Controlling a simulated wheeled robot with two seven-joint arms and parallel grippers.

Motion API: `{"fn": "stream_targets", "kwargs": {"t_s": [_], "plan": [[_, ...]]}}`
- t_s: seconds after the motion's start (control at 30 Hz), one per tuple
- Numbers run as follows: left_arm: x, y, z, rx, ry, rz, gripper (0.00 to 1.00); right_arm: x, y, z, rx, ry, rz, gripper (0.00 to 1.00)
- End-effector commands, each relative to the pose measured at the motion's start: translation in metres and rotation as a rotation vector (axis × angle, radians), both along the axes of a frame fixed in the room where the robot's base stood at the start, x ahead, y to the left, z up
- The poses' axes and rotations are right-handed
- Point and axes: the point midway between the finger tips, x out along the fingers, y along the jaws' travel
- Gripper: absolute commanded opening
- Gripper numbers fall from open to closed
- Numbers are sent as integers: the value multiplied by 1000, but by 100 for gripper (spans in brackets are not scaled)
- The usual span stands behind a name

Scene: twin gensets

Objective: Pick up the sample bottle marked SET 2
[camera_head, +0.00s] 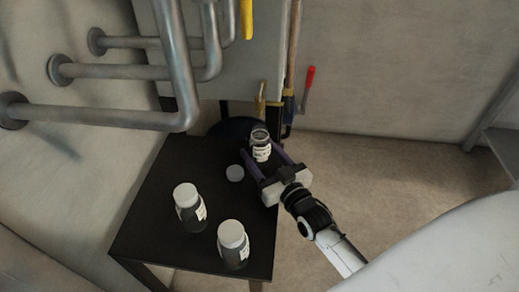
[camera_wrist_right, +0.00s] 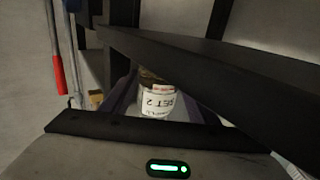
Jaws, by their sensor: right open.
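The SET 2 sample bottle (camera_head: 261,147) is an open, capless glass bottle with a white label, near the far right corner of the black table. In the right wrist view, the bottle (camera_wrist_right: 156,103) shows its label, with "SET 2" upside down. My right gripper (camera_head: 262,157) is open, with its purple fingers on either side of the bottle. In the wrist view the fingers of my right gripper (camera_wrist_right: 163,92) also flank it; I cannot tell whether they touch it. My left gripper is not in view.
Grey pipes (camera_head: 120,115) cross the upper left. A red-handled lever (camera_head: 308,85) is behind.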

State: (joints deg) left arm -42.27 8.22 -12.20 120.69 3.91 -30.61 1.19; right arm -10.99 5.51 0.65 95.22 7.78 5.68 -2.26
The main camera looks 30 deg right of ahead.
Motion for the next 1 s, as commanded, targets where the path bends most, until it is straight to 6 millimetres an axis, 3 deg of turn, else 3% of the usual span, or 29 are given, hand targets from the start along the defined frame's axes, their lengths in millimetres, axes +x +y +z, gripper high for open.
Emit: {"fn": "stream_targets", "kwargs": {"t_s": [0.3, 0.57, 0.8, 1.0], "plan": [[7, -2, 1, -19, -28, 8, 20, 43, -3, -4, 0, -2, 0, 55], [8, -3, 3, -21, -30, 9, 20, 46, -3, -3, -1, 0, 0, 55], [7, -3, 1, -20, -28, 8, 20, 46, -3, -2, -1, -2, 0, 17], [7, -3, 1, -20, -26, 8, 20, 46, -3, -2, -1, -2, 0, 16]]}}
